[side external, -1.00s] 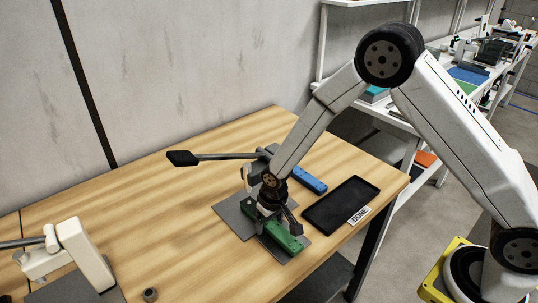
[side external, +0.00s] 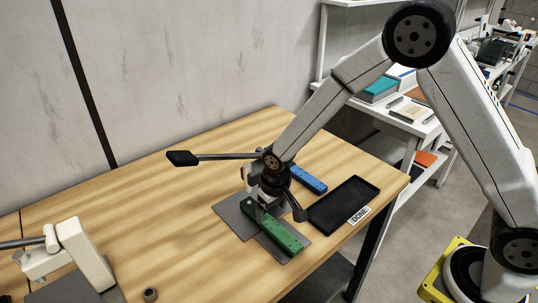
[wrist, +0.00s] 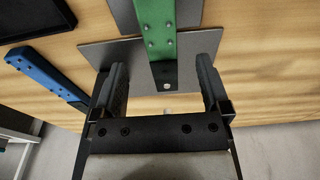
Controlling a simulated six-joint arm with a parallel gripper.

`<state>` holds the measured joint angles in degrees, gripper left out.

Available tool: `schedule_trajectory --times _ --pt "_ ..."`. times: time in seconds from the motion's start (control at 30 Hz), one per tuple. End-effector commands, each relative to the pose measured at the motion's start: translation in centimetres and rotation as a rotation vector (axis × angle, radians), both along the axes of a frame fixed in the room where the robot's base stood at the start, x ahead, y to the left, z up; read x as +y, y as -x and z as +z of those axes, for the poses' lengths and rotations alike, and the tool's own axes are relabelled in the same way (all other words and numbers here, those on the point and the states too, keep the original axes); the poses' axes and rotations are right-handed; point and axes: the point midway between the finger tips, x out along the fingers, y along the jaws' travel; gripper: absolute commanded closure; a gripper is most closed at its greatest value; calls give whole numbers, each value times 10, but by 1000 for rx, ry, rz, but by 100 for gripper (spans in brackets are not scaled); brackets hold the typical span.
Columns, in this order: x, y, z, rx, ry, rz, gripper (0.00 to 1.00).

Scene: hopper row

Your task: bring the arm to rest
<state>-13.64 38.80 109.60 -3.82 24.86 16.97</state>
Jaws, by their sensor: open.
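My gripper (wrist: 162,90) is open and empty in the wrist view, with its two dark fingers apart. The green bar (wrist: 156,30) lies on a grey plate, its near end between and just beyond the fingertips in that view. In the side view my gripper (side external: 275,205) hangs over the grey plate, close to the green bar (side external: 278,230). The fingertips are partly hidden there, so I cannot tell their exact gap to the bar.
A blue bar (side external: 308,180) lies on the table (side external: 150,225) behind my gripper. A black tray (side external: 345,203) labelled DONE is to the right. A lever with a black handle (side external: 182,158) reaches left. A cream device (side external: 85,255) and a small dark ring (side external: 150,295) are front left.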

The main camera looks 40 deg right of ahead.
Motion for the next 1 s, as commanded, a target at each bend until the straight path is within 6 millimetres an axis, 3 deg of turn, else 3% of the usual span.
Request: schedule_trajectory --times 0.23,0.67,0.87,1.0 --pt "0 2 21 -1 0 0 3" --pt "-3 6 30 -2 -1 -1 3" --pt "-20 20 45 -18 -5 -3 3" --pt "-38 41 60 -34 -7 -3 3"
